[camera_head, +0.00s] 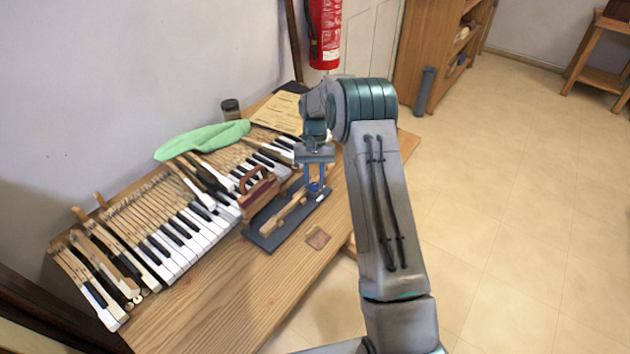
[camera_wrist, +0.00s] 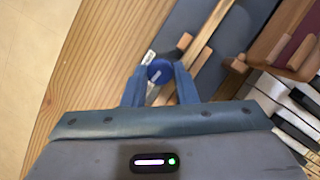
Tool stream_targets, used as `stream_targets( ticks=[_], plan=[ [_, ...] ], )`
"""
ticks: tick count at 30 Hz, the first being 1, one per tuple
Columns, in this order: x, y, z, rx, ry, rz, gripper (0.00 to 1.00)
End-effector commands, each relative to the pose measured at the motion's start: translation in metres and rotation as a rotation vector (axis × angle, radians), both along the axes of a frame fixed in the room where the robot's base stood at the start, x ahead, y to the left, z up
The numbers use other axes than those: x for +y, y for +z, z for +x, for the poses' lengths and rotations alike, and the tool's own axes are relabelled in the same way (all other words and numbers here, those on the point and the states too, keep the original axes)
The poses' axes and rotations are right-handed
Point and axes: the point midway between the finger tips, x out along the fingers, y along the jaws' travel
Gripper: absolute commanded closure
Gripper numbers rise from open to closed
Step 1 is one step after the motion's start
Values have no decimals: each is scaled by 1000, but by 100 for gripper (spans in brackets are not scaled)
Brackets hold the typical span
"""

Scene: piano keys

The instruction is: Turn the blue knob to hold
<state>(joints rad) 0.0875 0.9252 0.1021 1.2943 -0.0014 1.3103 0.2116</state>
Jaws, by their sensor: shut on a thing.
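The blue knob (camera_wrist: 160,71) sits near the end of a dark grey jig board (camera_head: 264,240) on the wooden bench. In the wrist view it lies between the tips of my gripper (camera_wrist: 160,82), which is shut on it. A pale line marks the knob's face. A small whitish plate shows beside the knob, but I cannot read any marking on it. In the head view my gripper (camera_head: 316,184) points down at the board's far right end, and the knob (camera_head: 313,187) is mostly hidden by the fingers. A wooden key piece (camera_head: 285,216) lies along the board.
A wooden block with a handle (camera_head: 258,190) stands just left of the board. Piano keys (camera_head: 175,240) spread across the bench (camera_head: 240,305). A green cloth (camera_head: 203,140), a jar (camera_head: 230,108) and a paper sheet (camera_head: 280,113) lie behind. A small brown patch (camera_head: 317,238) lies in front.

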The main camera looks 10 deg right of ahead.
Motion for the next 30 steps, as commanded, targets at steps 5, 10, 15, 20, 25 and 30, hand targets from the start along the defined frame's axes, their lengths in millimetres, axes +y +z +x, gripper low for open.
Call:
stream_targets(
  ticks=[5, 10, 15, 20, 25, 30],
  plan=[
    [1, 1, 1, -4, 88, -1, 97],
    [1, 1, 1, -3, 136, 0, 97],
    [1, 1, 1, -3, 156, -1, 97],
    [1, 1, 1, -4, 159, -1, 97],
    [1, 1, 1, -4, 159, -1, 97],
    [1, 1, 1, -3, 158, -1, 53]
  ],
)
